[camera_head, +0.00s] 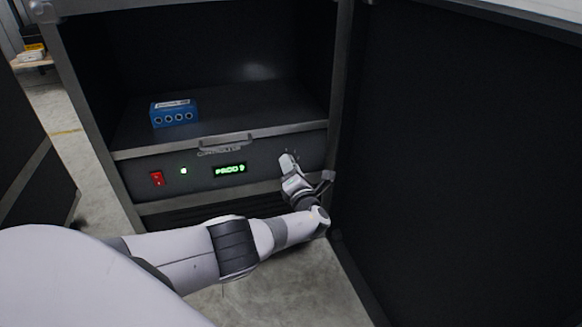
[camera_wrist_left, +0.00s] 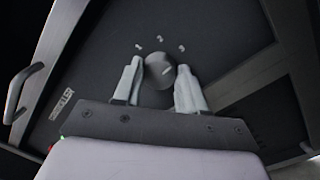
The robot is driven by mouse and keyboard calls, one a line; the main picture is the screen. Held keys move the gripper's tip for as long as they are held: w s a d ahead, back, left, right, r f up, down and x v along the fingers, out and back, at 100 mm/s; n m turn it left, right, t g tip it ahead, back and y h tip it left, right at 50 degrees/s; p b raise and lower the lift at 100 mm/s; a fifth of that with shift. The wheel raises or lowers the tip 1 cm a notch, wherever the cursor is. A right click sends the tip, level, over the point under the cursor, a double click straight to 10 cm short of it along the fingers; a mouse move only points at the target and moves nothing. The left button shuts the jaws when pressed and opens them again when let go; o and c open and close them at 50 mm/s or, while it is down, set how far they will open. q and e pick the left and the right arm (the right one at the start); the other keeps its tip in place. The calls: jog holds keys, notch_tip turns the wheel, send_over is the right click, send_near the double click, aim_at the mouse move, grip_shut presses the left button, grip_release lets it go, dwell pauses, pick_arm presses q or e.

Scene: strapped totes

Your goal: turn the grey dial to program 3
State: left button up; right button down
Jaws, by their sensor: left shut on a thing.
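The grey dial (camera_wrist_left: 158,75) is a round knob on the dark controller panel (camera_head: 205,180), seen between my fingers in the left wrist view. The green display (camera_head: 230,169) reads PROG and a last character that I cannot read surely. My right gripper is not in view.
A blue box (camera_head: 174,113) stands on the shelf above. A large dark door (camera_head: 460,160) fills the right.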

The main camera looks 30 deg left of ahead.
pick_arm(q)
jog(key=shift+f, duration=0.1)
dwell(0.4)
jog(key=o, duration=1.1)
jog(key=shift+c, duration=0.2)
jog(key=p+v, duration=0.4)
jog(key=v, duration=0.3)
jog(key=shift+s, duration=0.15)
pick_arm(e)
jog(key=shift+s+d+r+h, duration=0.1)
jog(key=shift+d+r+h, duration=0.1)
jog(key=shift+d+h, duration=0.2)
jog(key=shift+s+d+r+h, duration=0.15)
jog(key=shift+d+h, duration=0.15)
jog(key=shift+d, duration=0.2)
pick_arm(q)
jog(key=shift+d, duration=0.1)
